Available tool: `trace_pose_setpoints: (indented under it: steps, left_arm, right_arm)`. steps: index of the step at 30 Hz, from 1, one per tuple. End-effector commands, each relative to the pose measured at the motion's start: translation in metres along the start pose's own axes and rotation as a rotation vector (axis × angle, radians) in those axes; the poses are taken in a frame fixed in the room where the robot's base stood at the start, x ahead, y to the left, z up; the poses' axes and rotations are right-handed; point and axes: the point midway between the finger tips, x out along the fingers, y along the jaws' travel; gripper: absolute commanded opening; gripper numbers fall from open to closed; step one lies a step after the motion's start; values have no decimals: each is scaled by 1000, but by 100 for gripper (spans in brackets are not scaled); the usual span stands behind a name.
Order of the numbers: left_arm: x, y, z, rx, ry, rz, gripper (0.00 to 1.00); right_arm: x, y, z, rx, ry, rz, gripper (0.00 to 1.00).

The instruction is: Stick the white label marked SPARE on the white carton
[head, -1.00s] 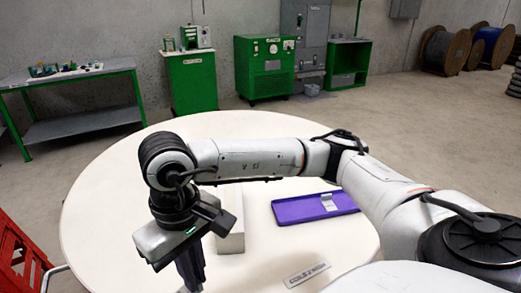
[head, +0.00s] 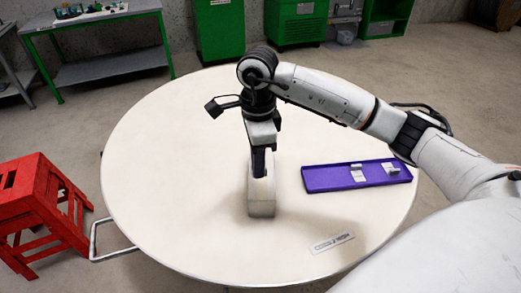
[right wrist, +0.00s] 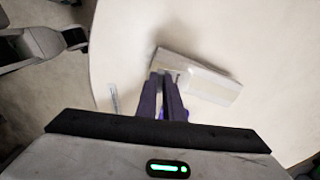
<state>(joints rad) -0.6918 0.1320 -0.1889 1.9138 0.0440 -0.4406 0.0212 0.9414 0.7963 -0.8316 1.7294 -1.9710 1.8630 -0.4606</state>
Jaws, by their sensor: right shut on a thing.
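The white carton (head: 262,205) stands on the round table, near its middle. It also shows in the right wrist view (right wrist: 210,83), lying slantwise past my fingertips. My right gripper (head: 258,170) points down at the carton's far end, with its dark purple fingers close together. In the right wrist view its fingertips (right wrist: 166,76) overlap the carton's near end. A small pale piece shows at the tips, apparently a white label (right wrist: 174,74); its print cannot be read. Whether it touches the carton cannot be told. My left gripper is not seen.
A purple tray (head: 330,179) with small white labels (head: 358,173) lies right of the carton, under my right arm. A printed strip (head: 332,242) lies near the table's (head: 170,190) front. A red stool (head: 40,205) stands at the left.

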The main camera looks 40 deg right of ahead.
Motion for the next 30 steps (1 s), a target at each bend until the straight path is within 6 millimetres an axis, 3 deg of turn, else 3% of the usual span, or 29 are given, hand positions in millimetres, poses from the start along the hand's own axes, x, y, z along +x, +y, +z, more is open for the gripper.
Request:
trace_pose_setpoints:
  steps: [6, 14, 30]
  left_arm:
    - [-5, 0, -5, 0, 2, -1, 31]
    - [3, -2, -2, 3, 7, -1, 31]
    - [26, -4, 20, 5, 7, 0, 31]
  right_arm:
    - [0, -9, -8, 214, 7, 6, 0]
    - [12, -9, -8, 225, 8, 6, 0]
    - [57, -9, -8, 223, 7, 5, 0]
